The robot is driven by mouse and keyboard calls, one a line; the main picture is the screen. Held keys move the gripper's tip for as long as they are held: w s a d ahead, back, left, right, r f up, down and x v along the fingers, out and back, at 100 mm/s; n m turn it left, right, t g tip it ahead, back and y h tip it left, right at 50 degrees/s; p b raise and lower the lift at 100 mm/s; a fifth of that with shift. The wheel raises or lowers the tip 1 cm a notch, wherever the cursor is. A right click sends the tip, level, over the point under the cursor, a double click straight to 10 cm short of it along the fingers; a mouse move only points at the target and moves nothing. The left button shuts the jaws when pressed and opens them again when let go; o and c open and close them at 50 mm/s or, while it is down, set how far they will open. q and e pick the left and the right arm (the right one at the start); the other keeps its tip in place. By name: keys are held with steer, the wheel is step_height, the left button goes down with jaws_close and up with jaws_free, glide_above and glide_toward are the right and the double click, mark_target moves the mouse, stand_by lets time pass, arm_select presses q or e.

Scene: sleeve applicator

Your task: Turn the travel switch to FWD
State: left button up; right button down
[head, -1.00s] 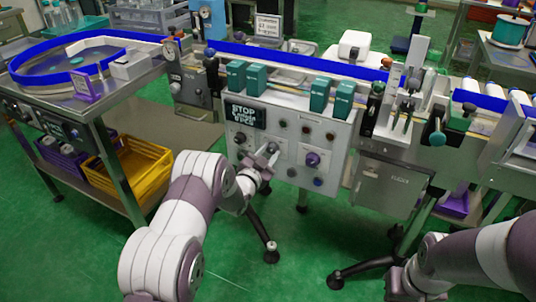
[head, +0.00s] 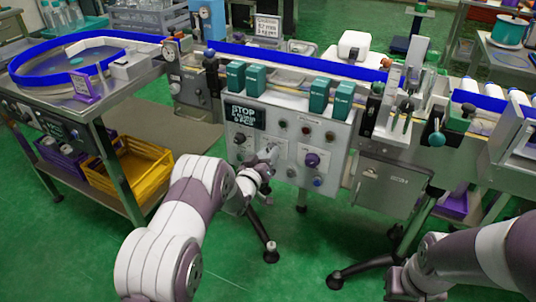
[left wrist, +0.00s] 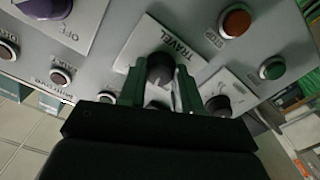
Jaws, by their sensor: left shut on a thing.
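The travel switch (left wrist: 160,68) is a round dark knob on a white plate marked TRAVEL, seen upside down in the left wrist view. My left gripper (left wrist: 160,82) has one finger on each side of the knob and is shut on it. In the head view my left gripper (head: 271,154) reaches the middle of the grey control panel (head: 285,178), and it hides the knob there. The FWD mark cannot be read in either view. My right arm enters at the lower right of the head view, and its fingers do not show.
In the left wrist view, a second dark knob (left wrist: 218,105) sits close beside the gripper. A red button (left wrist: 235,22), a green button (left wrist: 272,68) and a purple knob (left wrist: 45,8) are near. Green floor is open before the panel.

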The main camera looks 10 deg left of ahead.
arm_select(q)
steer(key=n, duration=0.6)
steer(key=shift+f+p, duration=0.1)
steer(key=shift+p, duration=0.2)
steer(key=shift+n, duration=0.3)
steer(key=o, duration=1)
steer(key=shift+o, duration=0.2)
steer(key=p+v, duration=0.2)
steer(key=v, duration=1)
steer(key=shift+s+p, duration=0.3)
steer(key=shift+s, duration=0.05)
steer(key=shift+a, duration=0.1)
